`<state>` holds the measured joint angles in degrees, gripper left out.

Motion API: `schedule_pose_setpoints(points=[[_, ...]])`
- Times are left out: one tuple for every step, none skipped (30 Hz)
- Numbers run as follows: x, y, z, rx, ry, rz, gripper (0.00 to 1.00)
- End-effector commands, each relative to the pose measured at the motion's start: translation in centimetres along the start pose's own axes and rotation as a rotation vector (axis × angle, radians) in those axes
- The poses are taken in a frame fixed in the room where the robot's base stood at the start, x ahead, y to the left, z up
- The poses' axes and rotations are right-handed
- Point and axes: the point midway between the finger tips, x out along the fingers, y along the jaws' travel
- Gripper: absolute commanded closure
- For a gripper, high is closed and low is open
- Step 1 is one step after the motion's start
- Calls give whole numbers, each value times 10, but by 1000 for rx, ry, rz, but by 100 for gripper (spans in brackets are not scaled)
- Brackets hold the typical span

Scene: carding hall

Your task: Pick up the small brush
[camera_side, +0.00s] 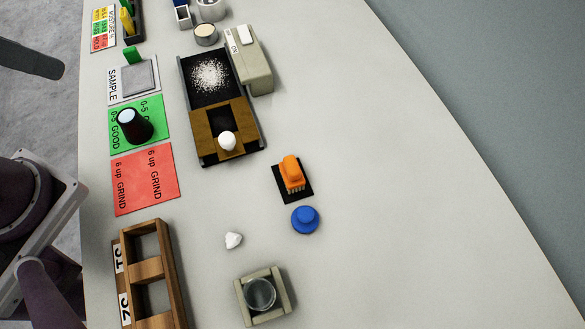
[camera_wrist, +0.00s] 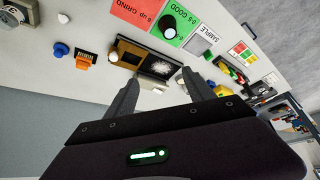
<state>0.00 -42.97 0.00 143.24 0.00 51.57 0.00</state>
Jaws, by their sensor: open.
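The small brush (camera_side: 292,172) has an orange handle and pale bristles. It rests bristles down on a small black pad (camera_side: 280,182) on the right half of the worktop's cluttered area. In the wrist view the brush (camera_wrist: 84,60) is at the upper left, beyond and to the left of my fingers. My gripper (camera_wrist: 160,77) is open, with both dark fingers apart and nothing held between them. It is well away from the brush.
A blue knobbed disc (camera_side: 305,219) stands just beside the brush pad. A wooden-ended tray (camera_side: 203,154) with white powder and a grey box (camera_side: 256,78) lie farther up. A white lump (camera_side: 233,240) and a glass dish (camera_side: 260,293) are below. The right side is clear.

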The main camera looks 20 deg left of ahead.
Motion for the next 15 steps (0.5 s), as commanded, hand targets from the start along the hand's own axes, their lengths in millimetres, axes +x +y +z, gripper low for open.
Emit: schedule_pose_setpoints(points=[[0, 0, 0, 0, 0, 0, 26], [0, 0, 0, 0, 0, 0, 25], [0, 0, 0, 0, 0, 0, 25], [0, 0, 0, 0, 0, 0, 25], [0, 0, 0, 0, 0, 0, 25], [0, 0, 0, 0, 0, 0, 25], [0, 0, 0, 0, 0, 0, 25], [0, 0, 0, 0, 0, 0, 25], [0, 0, 0, 0, 0, 0, 25], [0, 0, -1, 3, -2, 1, 25], [0, 2, -3, 10, -7, 4, 25], [2, 4, -9, 28, -22, 11, 25], [4, 8, -16, 49, -37, 19, 25], [7, 14, -24, 76, -57, 29, 25], [14, 24, -37, 122, -87, 44, 25]])
